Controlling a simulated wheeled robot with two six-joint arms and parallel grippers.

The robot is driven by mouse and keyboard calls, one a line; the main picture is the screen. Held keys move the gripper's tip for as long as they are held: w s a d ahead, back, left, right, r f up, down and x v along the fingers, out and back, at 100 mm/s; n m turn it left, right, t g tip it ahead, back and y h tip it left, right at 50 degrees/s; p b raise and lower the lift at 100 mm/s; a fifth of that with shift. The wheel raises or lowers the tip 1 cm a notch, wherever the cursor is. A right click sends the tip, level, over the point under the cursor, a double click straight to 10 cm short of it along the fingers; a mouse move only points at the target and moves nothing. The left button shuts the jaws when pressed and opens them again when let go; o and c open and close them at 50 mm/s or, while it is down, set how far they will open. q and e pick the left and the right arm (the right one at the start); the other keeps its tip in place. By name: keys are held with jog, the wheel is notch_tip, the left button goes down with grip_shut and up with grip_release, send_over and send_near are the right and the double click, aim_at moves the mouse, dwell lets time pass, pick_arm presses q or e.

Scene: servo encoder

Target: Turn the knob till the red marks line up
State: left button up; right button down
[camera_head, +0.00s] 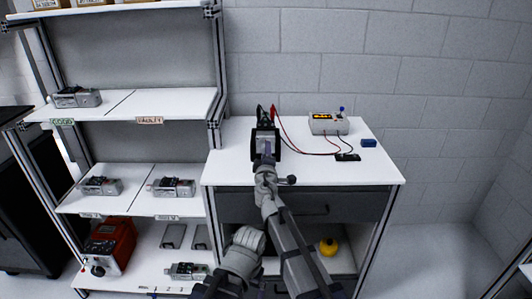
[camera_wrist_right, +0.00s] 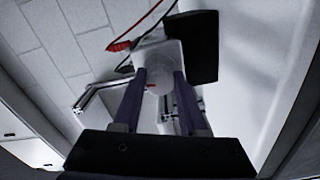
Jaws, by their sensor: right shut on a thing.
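The servo unit (camera_head: 265,126), dark and partly hidden by my arm, stands on the white bench (camera_head: 225,170). My right gripper (camera_head: 266,150) reaches to its front. In the right wrist view, my right gripper (camera_wrist_right: 159,75) has one finger on each side of a pale round knob (camera_wrist_right: 157,82) and is shut on it. A short red mark (camera_wrist_right: 150,86) shows on the knob's face. A second red mark cannot be made out, so their alignment cannot be told.
A tester box (camera_head: 328,123) with a lit orange display stands at the back of the bench, with red and black leads running near it. A small blue block (camera_head: 369,142) and a black piece (camera_head: 347,157) lie right. Shelves (camera_head: 180,103) with several servo units stand left.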

jog(key=shift+n, duration=0.7)
jog(key=shift+c, duration=2.2)
grip_release()
jog(key=s, duration=0.7)
jog(key=shift+s, duration=0.4)
jog(key=shift+s, duration=0.1)
